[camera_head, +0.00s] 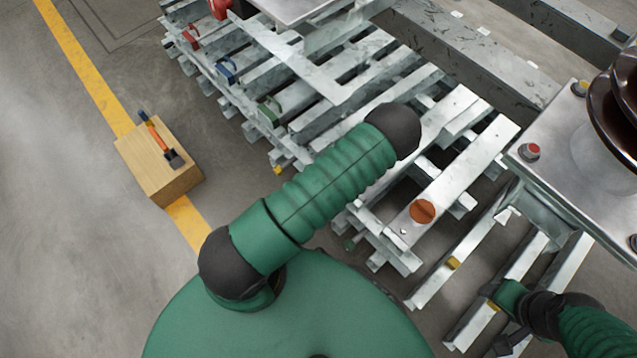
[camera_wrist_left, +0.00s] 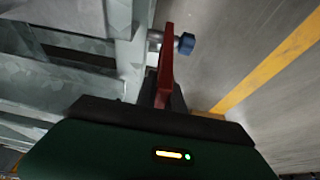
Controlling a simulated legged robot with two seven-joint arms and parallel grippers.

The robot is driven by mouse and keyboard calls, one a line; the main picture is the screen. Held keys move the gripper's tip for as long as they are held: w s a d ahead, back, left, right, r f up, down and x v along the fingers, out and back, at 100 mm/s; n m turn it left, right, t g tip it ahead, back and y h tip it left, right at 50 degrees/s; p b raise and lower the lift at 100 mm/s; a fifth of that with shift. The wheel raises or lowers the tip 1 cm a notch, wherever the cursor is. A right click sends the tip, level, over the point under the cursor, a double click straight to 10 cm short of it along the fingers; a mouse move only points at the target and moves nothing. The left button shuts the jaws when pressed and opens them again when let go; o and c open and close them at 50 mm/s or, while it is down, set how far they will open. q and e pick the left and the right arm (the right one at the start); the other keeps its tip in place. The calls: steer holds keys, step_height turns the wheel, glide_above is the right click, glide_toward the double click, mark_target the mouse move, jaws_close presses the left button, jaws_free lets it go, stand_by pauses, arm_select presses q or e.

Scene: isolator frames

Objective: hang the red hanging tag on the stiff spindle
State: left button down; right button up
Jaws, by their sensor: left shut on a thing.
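In the left wrist view my left gripper (camera_wrist_left: 166,97) is shut on the red hanging tag (camera_wrist_left: 166,65), which stands out edge-on from the fingers. A silver spindle (camera_wrist_left: 154,37) with a blue knobbed end (camera_wrist_left: 185,43) shows at the tag's upper part, silver on its left and blue on its right. I cannot tell whether the spindle passes through the tag or lies behind it. In the head view my left gripper does not show. My right gripper (camera_head: 492,289) is small at the lower right, away from the tag, and its jaws cannot be made out.
Galvanised steel frames (camera_head: 345,85) fill the middle, with red (camera_head: 190,40), blue (camera_head: 227,71) and green (camera_head: 268,111) fittings along their left edge. A wooden box (camera_head: 160,170) with a tool on top stands on the floor at left.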

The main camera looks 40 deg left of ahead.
arm_select(q)
steer(key=shift+f+b, duration=2.5)
steer(key=shift+f, duration=1.2)
steer(key=shift+r, duration=0.2)
steer(key=shift+r+p, duration=4.55)
steer(key=shift+r, duration=0.25)
steer(key=shift+p, duration=0.35)
steer(key=shift+f, duration=0.2)
steer(key=shift+f+b, duration=0.35)
steer(key=shift+b, duration=0.05)
steer(key=shift+f+b, duration=0.55)
steer(key=shift+f, duration=0.2)
